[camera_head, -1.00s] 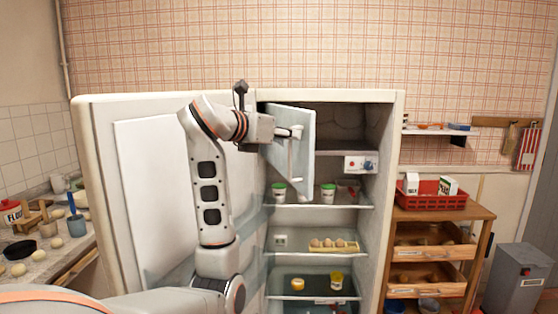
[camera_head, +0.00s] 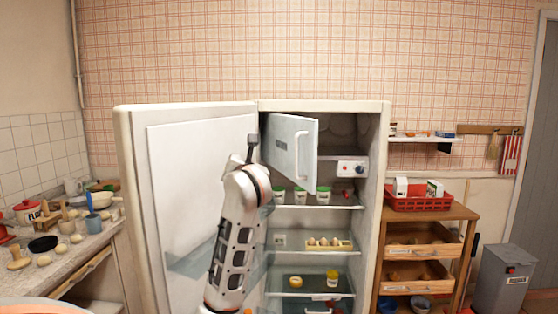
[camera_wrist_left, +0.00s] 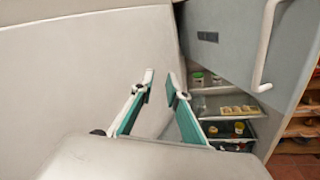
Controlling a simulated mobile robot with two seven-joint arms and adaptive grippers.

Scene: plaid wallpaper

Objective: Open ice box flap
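The ice box flap (camera_head: 280,146) is a pale grey-blue panel at the top of the open fridge. It stands swung outward, with the dark ice compartment (camera_head: 342,130) showing behind it. Its white bar handle (camera_head: 298,155) is on the outer face. The flap (camera_wrist_left: 225,35) and handle (camera_wrist_left: 264,50) also show at the upper right of the left wrist view. My left gripper (camera_wrist_left: 160,82) is open and empty, its fingers apart, left of and clear of the handle. My right gripper is not in view.
The fridge door (camera_head: 195,190) stands open on the left, close to my left arm. Shelves below the flap hold tubs (camera_head: 323,195), an egg tray (camera_head: 328,243) and jars. A wooden rack (camera_head: 440,212) with a red crate (camera_head: 418,203) stands at the right.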

